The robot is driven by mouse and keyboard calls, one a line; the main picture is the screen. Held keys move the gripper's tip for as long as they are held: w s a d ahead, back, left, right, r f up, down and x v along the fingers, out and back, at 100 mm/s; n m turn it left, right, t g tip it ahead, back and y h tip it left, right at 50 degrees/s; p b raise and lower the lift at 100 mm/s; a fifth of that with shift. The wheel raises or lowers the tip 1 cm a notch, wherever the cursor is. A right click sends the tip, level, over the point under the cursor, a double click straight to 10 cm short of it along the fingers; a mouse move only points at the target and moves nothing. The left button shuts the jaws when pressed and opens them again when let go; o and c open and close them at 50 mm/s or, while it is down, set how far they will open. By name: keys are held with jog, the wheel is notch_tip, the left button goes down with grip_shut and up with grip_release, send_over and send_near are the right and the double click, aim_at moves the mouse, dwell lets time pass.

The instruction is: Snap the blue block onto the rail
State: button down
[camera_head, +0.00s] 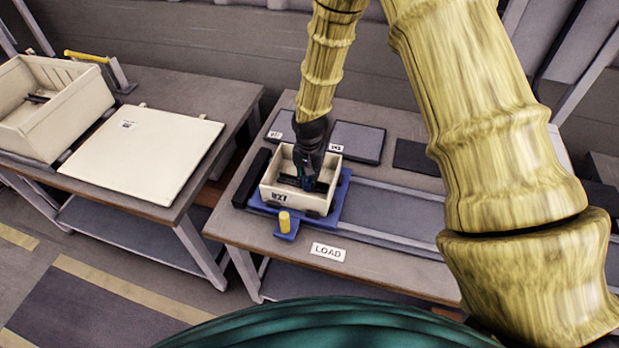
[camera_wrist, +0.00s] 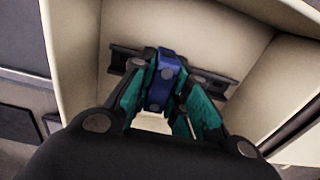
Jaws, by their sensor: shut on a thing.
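A cream bin (camera_head: 316,202) sits on a blue carriage (camera_head: 342,206) on the right-hand table, and my gripper (camera_head: 308,182) reaches down into it. In the wrist view my gripper (camera_wrist: 168,88) is shut on the blue block (camera_wrist: 166,72), with a teal finger on each side. The dark rail (camera_wrist: 217,83) lies across the inside of the bin. The block overlaps the middle of the rail; I cannot tell whether it is seated on it or just above. In the head view the block is mostly hidden by my gripper.
A yellow knob (camera_head: 285,222) stands at the carriage's front. Dark pads (camera_head: 358,141) lie behind the bin, and a track (camera_head: 390,205) runs right. The left table holds another cream bin (camera_head: 55,100) and a flat cream panel (camera_head: 143,158). The bin walls rise close around my gripper.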

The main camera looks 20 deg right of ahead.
jog(key=c, duration=1.3)
grip_release()
jog(key=shift+f, duration=0.15)
jog(key=shift+s, duration=0.1)
notch_tip(320, 180, up, 12)
notch_tip(320, 180, up, 7)
jog(key=p, duration=0.5)
